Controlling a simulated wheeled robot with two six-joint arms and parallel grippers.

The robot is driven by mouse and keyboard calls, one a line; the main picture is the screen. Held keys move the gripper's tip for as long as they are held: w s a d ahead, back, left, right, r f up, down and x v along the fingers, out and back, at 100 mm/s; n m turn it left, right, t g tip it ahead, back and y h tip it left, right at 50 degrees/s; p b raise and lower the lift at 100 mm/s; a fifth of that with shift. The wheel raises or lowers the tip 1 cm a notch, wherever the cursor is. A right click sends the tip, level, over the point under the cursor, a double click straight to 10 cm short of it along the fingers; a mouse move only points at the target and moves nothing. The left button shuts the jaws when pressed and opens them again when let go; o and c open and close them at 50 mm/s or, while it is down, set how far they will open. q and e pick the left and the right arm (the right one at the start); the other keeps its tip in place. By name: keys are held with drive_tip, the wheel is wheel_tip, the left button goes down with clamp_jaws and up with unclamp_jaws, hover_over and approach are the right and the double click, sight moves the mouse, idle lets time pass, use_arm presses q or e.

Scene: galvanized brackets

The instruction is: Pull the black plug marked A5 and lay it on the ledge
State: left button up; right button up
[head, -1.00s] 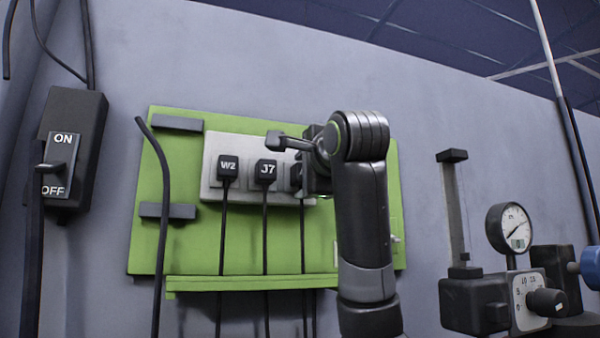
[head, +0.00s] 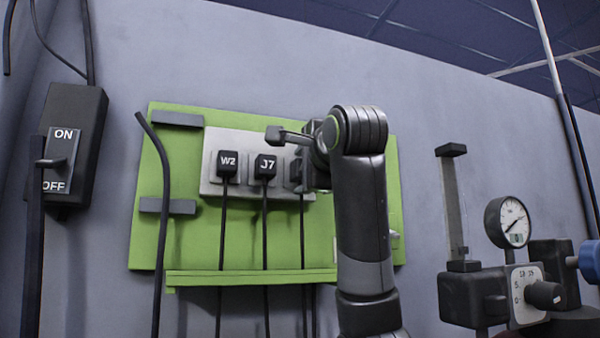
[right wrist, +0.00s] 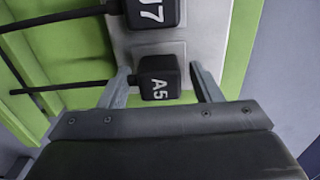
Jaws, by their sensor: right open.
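The black plug marked A5 (right wrist: 158,76) sits in the pale plate, with a black cable running from it. My right gripper (right wrist: 163,84) is open, with one finger on each side of this plug; I cannot tell whether they touch it. In the head view my right gripper (head: 289,153) is at the right end of the plug row and hides most of that plug (head: 296,171). The green ledge (head: 250,278) runs along the bottom of the green board, and nothing shows lying on it. My left gripper is not in view.
Black plugs W2 (head: 227,164) and J7 (head: 265,166) sit left of A5, with cables hanging down across the ledge. Dark brackets (head: 176,119) stick out on the board's left. A switch box (head: 75,135) is at far left, a gauge (head: 508,222) at right.

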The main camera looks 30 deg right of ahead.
idle(0.7)
drive_tip(key=shift+c, duration=0.5)
clamp_jaws()
drive_tip(key=shift+s+b, duration=0.2)
drive_tip(key=shift+b, duration=0.25)
drive_tip(key=shift+b+v, duration=1.4)
drive_tip(key=shift+v, duration=1.45)
drive_tip(key=shift+w+a, duration=0.1)
